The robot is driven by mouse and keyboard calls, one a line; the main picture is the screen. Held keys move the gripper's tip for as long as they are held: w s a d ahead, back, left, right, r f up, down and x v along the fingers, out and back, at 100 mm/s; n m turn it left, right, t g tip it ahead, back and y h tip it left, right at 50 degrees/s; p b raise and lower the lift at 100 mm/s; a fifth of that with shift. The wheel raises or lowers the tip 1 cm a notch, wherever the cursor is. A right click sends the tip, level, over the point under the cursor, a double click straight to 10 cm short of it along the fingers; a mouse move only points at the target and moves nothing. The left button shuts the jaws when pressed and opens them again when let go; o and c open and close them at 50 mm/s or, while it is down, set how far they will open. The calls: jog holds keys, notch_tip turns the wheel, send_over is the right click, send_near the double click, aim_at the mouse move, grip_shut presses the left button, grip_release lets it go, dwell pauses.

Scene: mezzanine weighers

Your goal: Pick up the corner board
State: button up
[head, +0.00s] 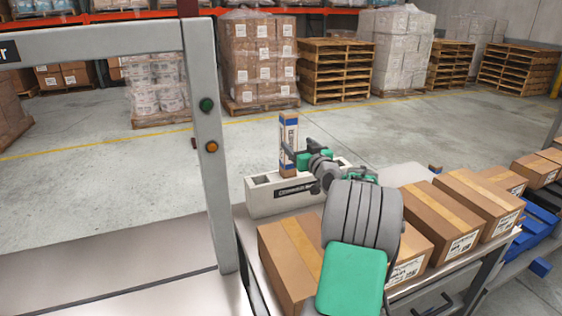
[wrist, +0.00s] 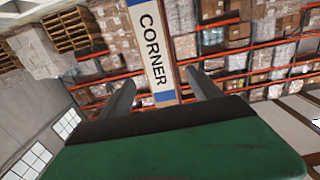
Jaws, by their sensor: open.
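The corner board (head: 288,135) is a narrow, upright tan and white piece with blue bands. It stands in a pale labelled holder (head: 262,200) on the bench, and its lower end is hidden. In the wrist view the corner board (wrist: 153,45) shows the word CORNER and runs between my two fingers. My gripper (head: 292,160) is open at the board's height, with a finger on each side of it. In the wrist view my gripper (wrist: 158,78) shows gaps between the fingers and the board's edges; I cannot tell whether either finger touches it.
Several taped cartons (head: 438,215) line the bench close under and right of my arm. A grey frame post (head: 207,150) with green and orange buttons stands left. Blue bins (head: 535,225) lie at the right. Pallets (head: 335,75) and wrapped loads stand far behind, across open floor.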

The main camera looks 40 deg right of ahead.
aim_at(291, 138)
jog(key=p+x, duration=0.1)
jog(key=x, duration=0.2)
jog(key=p+x, duration=0.1)
jog(key=x, duration=0.3)
jog(key=shift+d+f, duration=0.2)
jog(key=shift+f, duration=0.05)
jog(key=shift+c, duration=0.4)
jog(key=shift+a, duration=0.1)
grip_shut()
